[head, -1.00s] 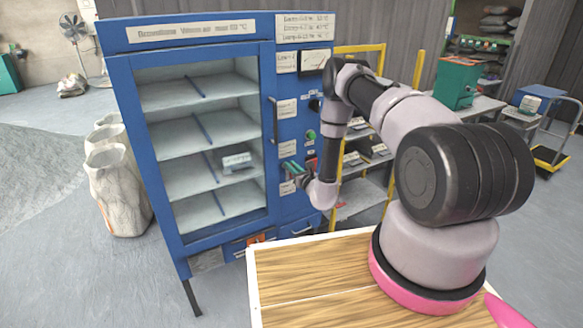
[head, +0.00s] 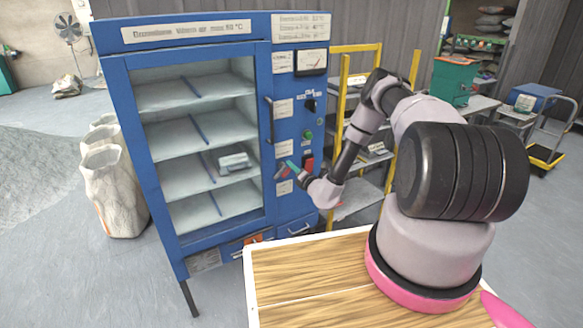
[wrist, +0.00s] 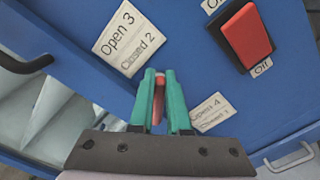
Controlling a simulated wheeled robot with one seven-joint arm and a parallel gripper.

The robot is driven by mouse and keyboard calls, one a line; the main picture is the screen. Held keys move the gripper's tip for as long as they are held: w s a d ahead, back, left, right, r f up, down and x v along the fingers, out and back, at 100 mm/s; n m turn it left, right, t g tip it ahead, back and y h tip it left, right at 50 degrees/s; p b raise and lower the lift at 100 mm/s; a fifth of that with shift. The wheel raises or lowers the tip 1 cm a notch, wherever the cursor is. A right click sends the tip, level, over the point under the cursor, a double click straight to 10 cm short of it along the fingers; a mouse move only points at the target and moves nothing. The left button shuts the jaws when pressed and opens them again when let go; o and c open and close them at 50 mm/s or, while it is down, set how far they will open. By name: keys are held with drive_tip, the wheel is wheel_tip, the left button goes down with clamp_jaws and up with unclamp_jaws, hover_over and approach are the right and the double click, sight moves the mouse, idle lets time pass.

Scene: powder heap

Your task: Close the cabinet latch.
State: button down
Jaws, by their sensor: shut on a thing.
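The blue cabinet (head: 120,100) stands in front of me with its glass door shut against the frame, as far as I can tell. My gripper (head: 290,166), with green fingers, is at the cabinet's right-hand panel, beside the door edge. In the wrist view my gripper (wrist: 160,80) is shut on a narrow red latch handle (wrist: 159,105). The fingers hide most of the latch and its pivot. Labels reading "Open 3, Closed 2" (wrist: 128,38) and "Open 4, Closed 1" (wrist: 213,112) lie beside the fingers.
A red rocker switch (wrist: 246,36) sits right of the fingers. A dark vertical door handle (head: 268,120) is above the gripper. A wooden-topped table (head: 300,270) is below my arm. A yellow rack (head: 343,100) stands right of the cabinet. White sacks (head: 115,190) stand at left.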

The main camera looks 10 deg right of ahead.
drive_tip(key=m, duration=0.3)
drive_tip(key=f+m, duration=0.1)
drive_tip(key=shift+d+m, duration=0.25)
drive_tip(key=shift+m, duration=0.05)
drive_tip(key=shift+f+m, duration=0.2)
drive_tip(key=shift+m, duration=0.5)
drive_tip(key=shift+f+m, duration=0.2)
drive_tip(key=shift+m, duration=0.5)
drive_tip(key=c, duration=0.9)
unclamp_jaws()
drive_tip(key=v, duration=1)
drive_tip(key=shift+s+d, duration=0.15)
drive_tip(key=shift+s, duration=0.2)
drive_tip(key=shift+r, duration=0.15)
